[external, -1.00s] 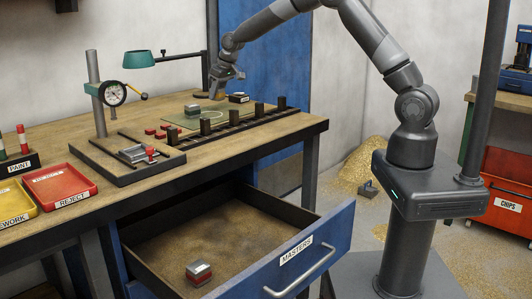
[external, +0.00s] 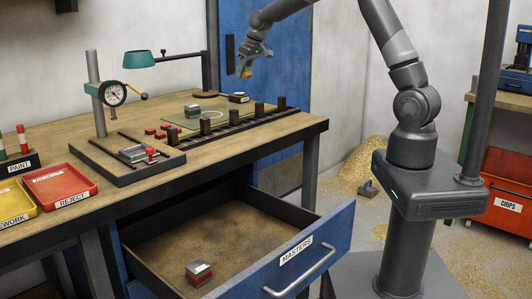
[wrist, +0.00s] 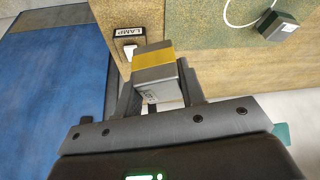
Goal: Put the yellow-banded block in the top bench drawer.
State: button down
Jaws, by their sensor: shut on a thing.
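The yellow-banded block (wrist: 153,72), grey with a yellow stripe, is held between the fingers of my gripper (wrist: 152,98) in the wrist view. In the external view my gripper (external: 249,66) is raised above the back of the bench, with a bit of yellow (external: 246,72) showing at its tips. The open bench drawer (external: 309,247), labelled MASTERS, is pulled out at the front. A grey block with a red band (external: 199,273) lies inside it near the front left. The rest of the drawer floor is bare.
A green mat (external: 181,121) with a grey block (external: 192,111), a dark rail with several posts (external: 230,129), a lamp (external: 140,59) and a dial gauge stand (external: 97,92) occupy the bench. Red REJECT (external: 62,185) and yellow REWORK (external: 12,197) trays sit at left.

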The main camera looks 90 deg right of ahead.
notch_tip(320, 180, up, 5)
jog(key=shift+r, duration=0.1)
jog(key=w+a+r+n+y, duration=0.1)
jog(key=w+a+n, duration=0.1)
jog(key=a, duration=0.6)
jog(key=w+a+n, duration=0.2)
jog(key=w+a, duration=0.1)
jog(key=a, duration=0.5)
jog(key=n+y, duration=0.4)
jog(key=n, duration=0.7)
send_over(263, 241)
jog(key=s+d, duration=0.1)
jog(key=f, duration=0.1)
jog(key=shift+g, duration=0.3)
jog(key=shift+s+f, duration=0.1)
jog(key=shift+f, duration=18.85)
